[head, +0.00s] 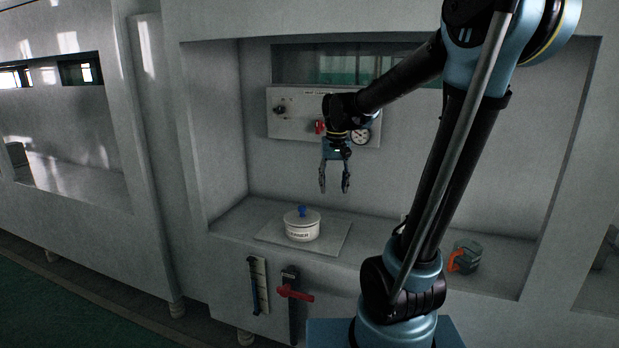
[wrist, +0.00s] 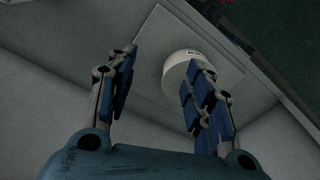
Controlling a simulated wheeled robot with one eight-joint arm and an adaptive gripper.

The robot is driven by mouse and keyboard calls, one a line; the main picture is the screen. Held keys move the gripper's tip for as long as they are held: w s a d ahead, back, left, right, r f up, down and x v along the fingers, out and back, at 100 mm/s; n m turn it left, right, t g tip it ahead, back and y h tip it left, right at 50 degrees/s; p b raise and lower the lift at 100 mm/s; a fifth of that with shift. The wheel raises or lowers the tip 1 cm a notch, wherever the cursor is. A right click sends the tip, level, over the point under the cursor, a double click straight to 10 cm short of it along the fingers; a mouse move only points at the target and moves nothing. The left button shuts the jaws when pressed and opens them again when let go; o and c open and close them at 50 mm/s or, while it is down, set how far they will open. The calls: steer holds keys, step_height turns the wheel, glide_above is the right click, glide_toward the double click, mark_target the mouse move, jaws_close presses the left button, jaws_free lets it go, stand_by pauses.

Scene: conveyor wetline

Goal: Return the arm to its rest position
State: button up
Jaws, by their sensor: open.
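My gripper (head: 334,182) hangs pointing down inside the recess, open and empty, above and to the right of a white lidded pot. In the wrist view my gripper (wrist: 160,95) shows its two blue-padded fingers spread apart with nothing between them. The white pot (head: 302,231) has a blue knob and dark lettering and stands upright on a flat plate (head: 335,238). The pot also shows in the wrist view (wrist: 180,70), partly hidden behind the right finger. My arm reaches up from its base and bends over into the recess.
Behind the gripper is a wall panel (head: 293,125) with knobs and a round gauge (head: 361,135). A grey can with an orange handle (head: 465,257) stands at the right. A red-handled lever (head: 295,293) and a gauge strip (head: 259,285) are on the front face. The recess walls enclose both sides.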

steer(key=s+d+f, duration=0.5)
steer(key=s+f, duration=0.1)
steer(key=s, duration=0.4)
steer(key=s+d+f+t, duration=0.1)
steer(key=s+d+f, duration=0.5)
steer(key=s, duration=0.5)
steer(key=shift+s, duration=0.15)
steer(key=shift+d, duration=0.1)
